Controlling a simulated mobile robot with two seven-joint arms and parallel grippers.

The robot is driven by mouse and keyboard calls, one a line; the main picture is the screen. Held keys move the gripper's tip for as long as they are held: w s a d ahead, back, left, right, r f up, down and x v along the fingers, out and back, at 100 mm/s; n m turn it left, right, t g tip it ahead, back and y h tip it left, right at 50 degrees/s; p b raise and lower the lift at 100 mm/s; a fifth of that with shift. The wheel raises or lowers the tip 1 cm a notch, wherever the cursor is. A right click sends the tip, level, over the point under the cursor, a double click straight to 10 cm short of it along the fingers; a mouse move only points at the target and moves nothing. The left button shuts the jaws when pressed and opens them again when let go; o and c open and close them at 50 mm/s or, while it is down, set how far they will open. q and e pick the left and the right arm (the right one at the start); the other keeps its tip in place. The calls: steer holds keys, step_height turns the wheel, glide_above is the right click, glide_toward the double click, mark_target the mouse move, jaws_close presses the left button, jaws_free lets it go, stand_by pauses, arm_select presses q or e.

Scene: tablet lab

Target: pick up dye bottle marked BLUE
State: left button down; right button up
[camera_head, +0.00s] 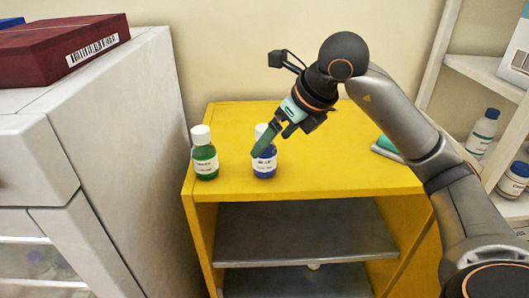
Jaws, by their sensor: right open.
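The blue dye bottle (265,166) has a white cap and a white label, and stands upright on the yellow cabinet top near its front edge. A green bottle (204,158) with a white cap stands upright to its left, apart from it. My right gripper (262,147) is open and reaches down from the upper right at the blue bottle. A finger covers part of the bottle's cap and upper body. I cannot tell whether the fingers touch it. My left gripper is not in view.
The yellow cabinet (340,160) has open shelves below. A teal and grey item (388,147) lies at its right, partly behind my arm. A white cabinet with a dark red box (70,45) stands at left. White shelves (480,75) with bottles stand at right.

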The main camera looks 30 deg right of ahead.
mark_target(265, 155)
steer(key=x, duration=0.6)
steer(key=shift+s+f, duration=0.2)
steer(key=shift+f, duration=0.2)
steer(key=shift+r, duration=0.1)
jaws_close()
stand_by(0.4)
